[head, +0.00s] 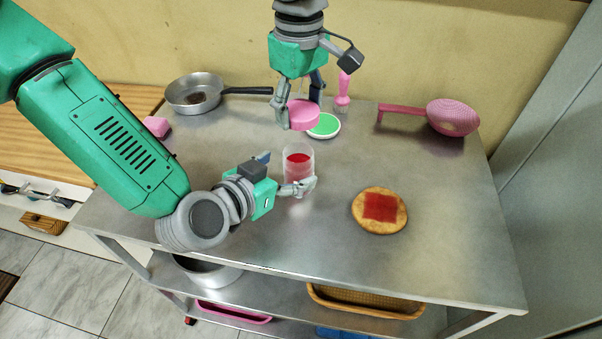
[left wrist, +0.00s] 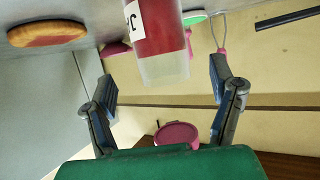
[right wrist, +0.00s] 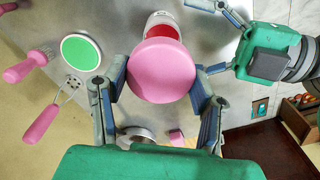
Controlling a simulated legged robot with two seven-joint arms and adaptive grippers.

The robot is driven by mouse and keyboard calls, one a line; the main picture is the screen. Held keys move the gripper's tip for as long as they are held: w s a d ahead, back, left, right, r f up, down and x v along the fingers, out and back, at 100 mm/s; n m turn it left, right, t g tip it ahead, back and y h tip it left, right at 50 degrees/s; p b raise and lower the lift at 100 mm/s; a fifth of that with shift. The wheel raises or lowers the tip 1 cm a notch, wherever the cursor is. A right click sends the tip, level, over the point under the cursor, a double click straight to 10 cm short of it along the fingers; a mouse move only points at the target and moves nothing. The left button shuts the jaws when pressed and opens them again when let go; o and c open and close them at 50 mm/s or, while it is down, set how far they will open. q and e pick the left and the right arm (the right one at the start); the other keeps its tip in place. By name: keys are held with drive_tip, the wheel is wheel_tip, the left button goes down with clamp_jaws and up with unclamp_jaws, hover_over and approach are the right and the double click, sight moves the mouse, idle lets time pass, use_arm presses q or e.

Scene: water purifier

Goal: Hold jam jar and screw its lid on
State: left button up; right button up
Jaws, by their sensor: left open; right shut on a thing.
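The jam jar (head: 298,163) stands upright on the steel table, clear at its rim with red jam inside. It has a white label in the left wrist view (left wrist: 160,30). My left gripper (head: 299,187) is open, with its fingers at the jar's near side; it also shows in the right wrist view (right wrist: 215,38). The pink lid (head: 303,115) is shut in my right gripper (head: 300,104), above the table and behind the jar, apart from it. In the right wrist view the lid (right wrist: 163,72) sits between the fingers and partly covers the jar (right wrist: 163,24).
A green-topped white round item (head: 324,126) and a pink-handled tool (head: 343,92) lie behind the jar. A pan (head: 194,93) is back left, a pink strainer (head: 452,117) back right. Bread with red spread (head: 380,209) lies right. The front right table is clear.

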use_arm(q)
drive_tip(key=x, duration=0.4)
drive_tip(key=shift+w+a+f, duration=0.15)
drive_tip(key=shift+w+a, duration=0.1)
drive_tip(key=shift+w, duration=0.05)
use_arm(e)
drive_tip(key=shift+a, duration=0.55)
use_arm(q)
drive_tip(key=shift+w+d, duration=0.15)
use_arm(e)
drive_tip(key=shift+d, duration=0.1)
use_arm(q)
drive_tip(key=shift+d+f, duration=0.1)
drive_tip(key=shift+d, duration=0.3)
use_arm(e)
drive_tip(key=shift+d, duration=0.4)
use_arm(q)
drive_tip(key=c, duration=0.8)
drive_tip(key=shift+a, duration=0.2)
clamp_jaws()
use_arm(e)
drive_tip(key=shift+a, duration=0.25)
use_arm(q)
drive_tip(key=shift+a, duration=0.1)
use_arm(e)
drive_tip(key=shift+a+f, duration=0.1)
drive_tip(key=shift+f, duration=0.15)
drive_tip(key=shift+s+f, duration=0.15)
drive_tip(key=shift+f, duration=2)
drive_tip(key=shift+f, duration=0.1)
